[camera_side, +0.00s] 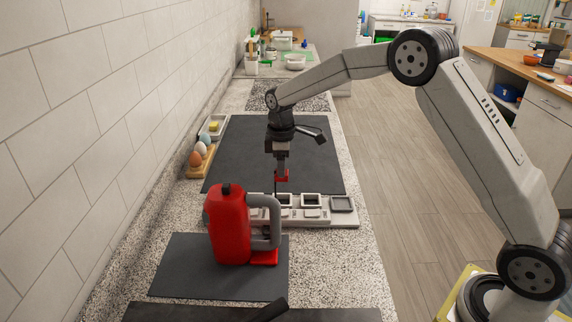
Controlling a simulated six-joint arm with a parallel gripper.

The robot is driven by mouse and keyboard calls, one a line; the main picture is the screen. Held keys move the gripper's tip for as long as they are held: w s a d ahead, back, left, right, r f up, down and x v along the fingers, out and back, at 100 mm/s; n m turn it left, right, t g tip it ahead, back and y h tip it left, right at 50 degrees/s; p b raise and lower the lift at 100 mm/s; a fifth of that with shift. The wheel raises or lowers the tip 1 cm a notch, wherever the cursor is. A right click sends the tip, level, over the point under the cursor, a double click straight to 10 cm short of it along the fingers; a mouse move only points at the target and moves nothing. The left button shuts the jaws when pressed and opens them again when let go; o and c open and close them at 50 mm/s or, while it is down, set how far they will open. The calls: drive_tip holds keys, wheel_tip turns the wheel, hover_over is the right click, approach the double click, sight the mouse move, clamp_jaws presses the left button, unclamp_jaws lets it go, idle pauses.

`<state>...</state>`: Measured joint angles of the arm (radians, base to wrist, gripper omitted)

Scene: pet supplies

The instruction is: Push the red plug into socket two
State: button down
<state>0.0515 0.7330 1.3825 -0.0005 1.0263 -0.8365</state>
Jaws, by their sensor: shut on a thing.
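My gripper (281,169) points down and is shut on the small red plug (281,176). It holds the plug above the back edge of the grey socket strip (345,221). The strip lies across the counter with several square sockets in a row, among them a dark-framed socket (311,200) and another at the right end (342,204). The plug hangs above the left-middle part of the row, apart from the strip as far as I can see. The strip's left part is partly hidden by a red canister. I cannot tell which socket is number two.
The red canister (228,228) with a grey handle stands on a dark mat (190,270) in front of the strip. An egg holder (197,170) and a small tray (216,122) lie along the left wall. A large dark mat (240,150) behind the strip is mostly clear.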

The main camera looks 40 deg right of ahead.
drive_tip(key=shift+f, duration=0.1)
idle(0.3)
drive_tip(key=shift+f, duration=2.8)
drive_tip(key=shift+f, duration=1.5)
drive_tip(key=shift+c, duration=0.9)
unclamp_jaws()
drive_tip(key=shift+r, duration=0.15)
drive_tip(key=shift+r, duration=3.8)
drive_tip(key=shift+s, duration=0.15)
